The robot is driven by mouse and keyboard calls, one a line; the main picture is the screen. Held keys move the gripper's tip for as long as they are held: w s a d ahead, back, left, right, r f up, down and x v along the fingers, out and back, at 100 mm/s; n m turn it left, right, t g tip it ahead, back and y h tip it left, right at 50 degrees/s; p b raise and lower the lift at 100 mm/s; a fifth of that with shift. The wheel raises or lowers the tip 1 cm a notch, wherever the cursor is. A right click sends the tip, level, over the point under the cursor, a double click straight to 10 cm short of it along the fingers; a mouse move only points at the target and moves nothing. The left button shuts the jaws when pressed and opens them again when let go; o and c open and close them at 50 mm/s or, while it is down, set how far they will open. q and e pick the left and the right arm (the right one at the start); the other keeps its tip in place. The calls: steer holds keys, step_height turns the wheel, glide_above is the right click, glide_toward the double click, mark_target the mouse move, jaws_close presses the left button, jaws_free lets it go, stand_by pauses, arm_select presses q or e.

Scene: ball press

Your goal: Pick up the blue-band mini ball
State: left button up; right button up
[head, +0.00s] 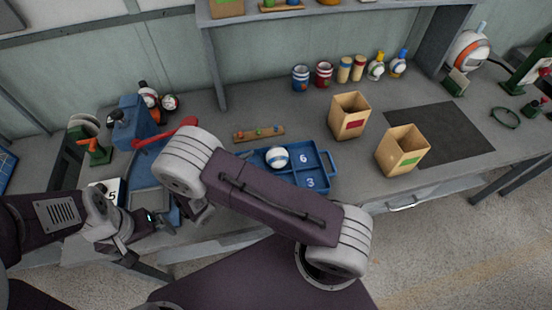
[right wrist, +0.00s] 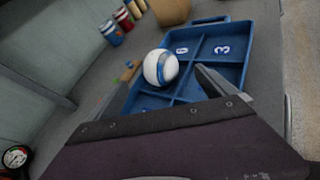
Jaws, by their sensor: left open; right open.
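The blue-band mini ball (head: 277,157), white with a blue stripe, sits in a compartment of the blue divided tray (head: 326,158), beside the compartment marked 6. In the right wrist view the ball (right wrist: 160,67) lies ahead of my open right gripper (right wrist: 157,84), and nothing is between the fingers. In the head view, my right arm crosses in front of the tray and hides its near left part and most of the right gripper. My left gripper (head: 148,230) is open at the lower left, away from the ball, with its fingertips hard to make out.
Two open tan boxes (head: 349,115) (head: 402,150) stand right of the tray. A wooden strip with small pegs (head: 259,134) lies behind it. A blue press with a red lever (head: 165,133) stands left. Jars and bottles (head: 323,74) line the back.

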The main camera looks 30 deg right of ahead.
mark_target(271, 161)
steer(key=x, duration=0.3)
steer(key=shift+w+f, duration=0.1)
steer(key=shift+w, duration=0.15)
steer(key=shift+d+f+p, duration=0.1)
steer(key=shift+d+p, duration=0.25)
steer(key=shift+d, duration=0.1)
steer(key=x, duration=0.4)
steer(key=shift+w+d+f+p, duration=0.15)
steer(key=shift+d+f+p, duration=0.1)
steer(key=shift+p, duration=0.1)
steer(key=shift+r, duration=0.1)
steer(key=c, duration=1.4)
